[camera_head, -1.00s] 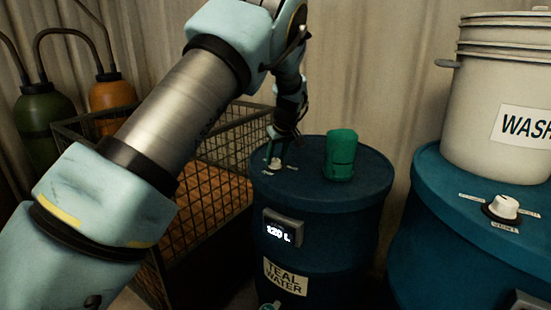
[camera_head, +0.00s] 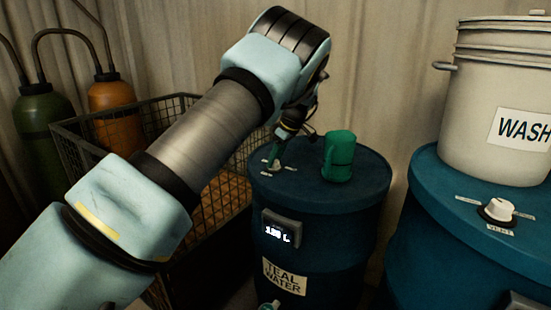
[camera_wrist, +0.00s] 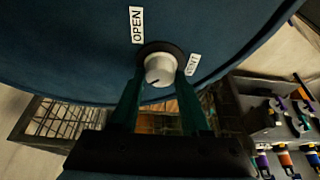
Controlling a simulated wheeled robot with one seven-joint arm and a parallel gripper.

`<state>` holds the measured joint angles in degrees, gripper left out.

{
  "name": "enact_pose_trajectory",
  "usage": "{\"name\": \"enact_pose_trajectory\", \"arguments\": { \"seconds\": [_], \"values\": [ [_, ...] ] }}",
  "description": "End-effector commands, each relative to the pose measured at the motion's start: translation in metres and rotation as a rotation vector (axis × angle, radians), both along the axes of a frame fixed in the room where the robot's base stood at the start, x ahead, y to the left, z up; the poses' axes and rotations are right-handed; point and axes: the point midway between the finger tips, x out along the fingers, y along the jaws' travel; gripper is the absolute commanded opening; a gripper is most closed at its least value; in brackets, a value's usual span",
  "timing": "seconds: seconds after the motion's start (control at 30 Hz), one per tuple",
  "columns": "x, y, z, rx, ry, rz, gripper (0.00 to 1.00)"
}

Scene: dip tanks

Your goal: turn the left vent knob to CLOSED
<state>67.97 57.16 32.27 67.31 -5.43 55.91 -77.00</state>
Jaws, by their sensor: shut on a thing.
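The left vent knob (camera_wrist: 160,68) is pale and round, on a dark collar on top of the teal water drum (camera_head: 318,240). In the wrist view a small dark mark shows near its lower left edge. An OPEN label (camera_wrist: 137,25) lies above it and a VENT label (camera_wrist: 193,65) to its right; I see no CLOSED label legibly. My gripper (camera_wrist: 161,80) is shut on the knob, with one green finger on either side. In the head view my gripper (camera_head: 277,158) is small at the drum's top left and the knob is hard to make out.
A green cylinder (camera_head: 339,156) stands on the same drum, right of my gripper. A wire crate (camera_head: 228,190) is behind and left. A second blue drum (camera_head: 425,235) at right has another white knob (camera_head: 498,209) and a WASH bucket (camera_head: 500,90).

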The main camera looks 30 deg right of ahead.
Motion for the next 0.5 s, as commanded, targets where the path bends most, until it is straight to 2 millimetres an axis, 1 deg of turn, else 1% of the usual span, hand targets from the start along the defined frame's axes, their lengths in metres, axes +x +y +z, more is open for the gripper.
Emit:
{"name": "enact_pose_trajectory", "arguments": {
  "seconds": [0.33, 0.37, 0.5],
  "values": [
    [-0.0011, -0.0002, -0.0015, 0.0, 0.002, 0.003, 0.0],
    [-0.0011, -0.0002, -0.0015, 0.0, 0.002, 0.003, 0.49],
    [-0.0008, -0.0001, -0.0012, 0.0, 0.002, 0.002, 0.65]
  ]
}}
